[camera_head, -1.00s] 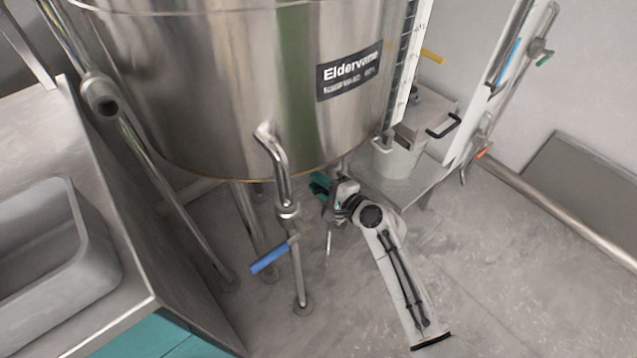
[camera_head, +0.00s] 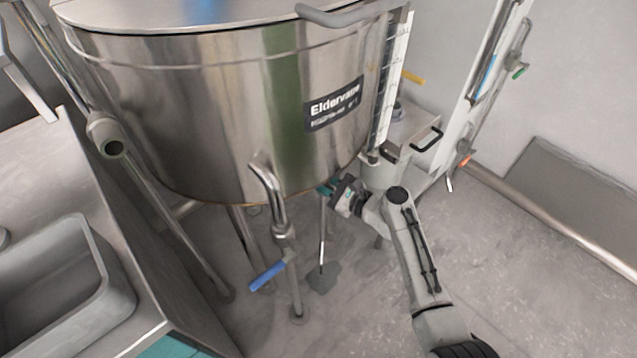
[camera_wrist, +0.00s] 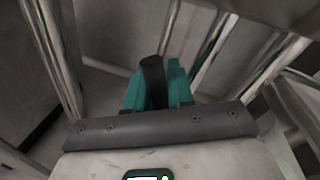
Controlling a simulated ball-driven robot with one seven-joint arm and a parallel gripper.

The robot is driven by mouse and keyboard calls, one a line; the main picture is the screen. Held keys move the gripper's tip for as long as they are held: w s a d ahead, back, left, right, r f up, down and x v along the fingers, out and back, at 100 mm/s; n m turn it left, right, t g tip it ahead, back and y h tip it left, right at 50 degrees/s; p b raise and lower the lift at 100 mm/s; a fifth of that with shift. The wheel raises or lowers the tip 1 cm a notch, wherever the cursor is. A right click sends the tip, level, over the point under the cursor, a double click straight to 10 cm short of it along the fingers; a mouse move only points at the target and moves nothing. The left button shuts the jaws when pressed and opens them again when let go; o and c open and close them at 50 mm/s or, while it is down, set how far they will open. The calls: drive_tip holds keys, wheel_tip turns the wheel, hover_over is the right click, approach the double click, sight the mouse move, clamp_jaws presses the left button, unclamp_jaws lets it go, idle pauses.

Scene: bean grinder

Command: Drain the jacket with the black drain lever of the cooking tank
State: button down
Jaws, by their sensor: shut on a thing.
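The steel cooking tank (camera_head: 215,120) stands on legs in the head view, with an "Eldervane" label. My gripper (camera_head: 328,188) is under the tank's right lower edge. In the wrist view my teal fingers (camera_wrist: 156,92) are closed around the black drain lever (camera_wrist: 153,75), whose rounded end sticks up between them. In the head view the lever is hidden by my gripper and the tank.
A blue-handled valve (camera_head: 268,276) hangs on the pipe in front of the tank. A steel counter with a grey basin (camera_head: 60,275) stands at the left. A grey container (camera_head: 385,172) and a white upright frame are at the right. The floor at the lower right is clear.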

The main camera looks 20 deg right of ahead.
drive_tip(key=shift+d+m, duration=0.25)
drive_tip(key=shift+m, duration=0.05)
idle(0.4)
drive_tip(key=c, duration=1.2)
unclamp_jaws()
drive_tip(key=shift+o, duration=0.6)
drive_tip(key=shift+w+r, duration=0.1)
drive_tip(key=shift+r, duration=0.1)
